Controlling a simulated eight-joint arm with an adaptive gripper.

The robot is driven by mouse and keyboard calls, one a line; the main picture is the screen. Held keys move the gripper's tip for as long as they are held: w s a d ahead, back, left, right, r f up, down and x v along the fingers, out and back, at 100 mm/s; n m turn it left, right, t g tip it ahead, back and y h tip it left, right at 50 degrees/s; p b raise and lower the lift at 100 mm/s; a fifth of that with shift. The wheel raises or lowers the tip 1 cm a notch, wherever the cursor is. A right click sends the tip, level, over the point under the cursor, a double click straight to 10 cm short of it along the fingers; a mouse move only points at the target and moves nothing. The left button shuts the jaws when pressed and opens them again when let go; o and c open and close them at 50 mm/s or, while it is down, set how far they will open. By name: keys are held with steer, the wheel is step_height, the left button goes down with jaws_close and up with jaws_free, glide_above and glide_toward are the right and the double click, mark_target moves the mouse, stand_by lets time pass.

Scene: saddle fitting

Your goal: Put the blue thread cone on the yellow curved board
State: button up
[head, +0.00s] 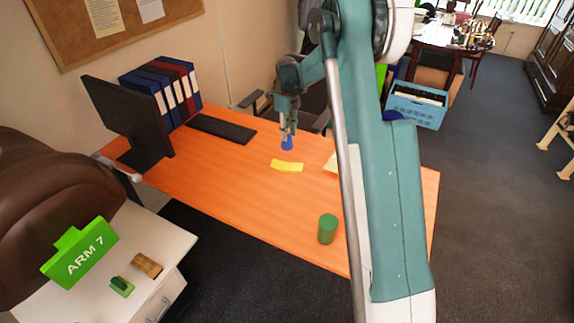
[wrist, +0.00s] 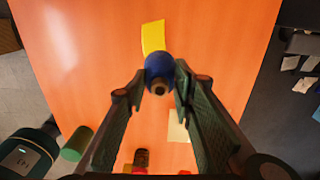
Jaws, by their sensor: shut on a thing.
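The blue thread cone (head: 288,143) is held in my gripper (head: 287,127), above the orange table. In the wrist view the blue thread cone (wrist: 158,67) sits between the fingertips of my gripper (wrist: 160,85), its brown tip toward the camera. The yellow curved board (head: 287,166) lies on the table, just below the cone in the head view. In the wrist view the yellow curved board (wrist: 153,36) shows just beyond the cone, which overlaps its near end. I cannot tell the exact height of the cone above the table.
A green cylinder (head: 327,229) stands near the table's front edge. A pale yellow sheet-like thing (wrist: 179,126) lies on the table (wrist: 90,60). A keyboard (head: 221,129), a monitor (head: 128,118) and binders (head: 165,88) are at the back left.

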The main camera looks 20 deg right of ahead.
mark_target(287, 143)
steer(key=shift+f, duration=0.1)
steer(key=shift+f, duration=3)
steer(key=shift+f+b, duration=0.35)
steer(key=shift+f, duration=1.55)
steer(key=shift+f, duration=0.15)
steer(key=o, duration=1.2)
steer(key=shift+c, duration=0.2)
step_height(287, 143, up, 12)
steer(key=shift+r+p, duration=0.2)
steer(key=shift+p, duration=0.2)
